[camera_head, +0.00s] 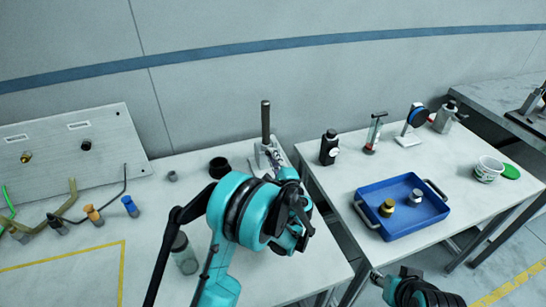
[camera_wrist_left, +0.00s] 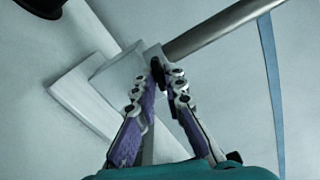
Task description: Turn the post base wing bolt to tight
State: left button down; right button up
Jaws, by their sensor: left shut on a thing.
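The post (camera_head: 265,122) stands upright on its base at the back of the left table. In the left wrist view the grey post (camera_wrist_left: 215,28) runs to the upper right from the pale base block (camera_wrist_left: 118,78). My left gripper (camera_wrist_left: 166,78) has its fingertips closed together at the block, by the foot of the post. A small dark part, the wing bolt (camera_wrist_left: 157,70), shows between the tips; its wings are mostly hidden. In the head view my left wrist covers much of the base. My right gripper (camera_head: 376,278) is low at the right, partly cut off, away from the post.
A black cup (camera_head: 218,167) stands left of the post, and a jar (camera_head: 183,256) stands near my left arm. A panel (camera_head: 60,160) leans at the left. The right table holds bottles and a blue tray (camera_head: 403,228). A gap separates the tables.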

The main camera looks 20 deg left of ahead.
pick_arm(q)
jog(key=shift+f+m, duration=0.15)
jog(key=shift+m, duration=3.45)
jog(key=shift+s+a+m, duration=0.1)
jog(key=shift+m, duration=1.7)
jog(key=shift+s+a+m, duration=0.1)
jog(key=shift+m, duration=1.7)
dwell(0.8)
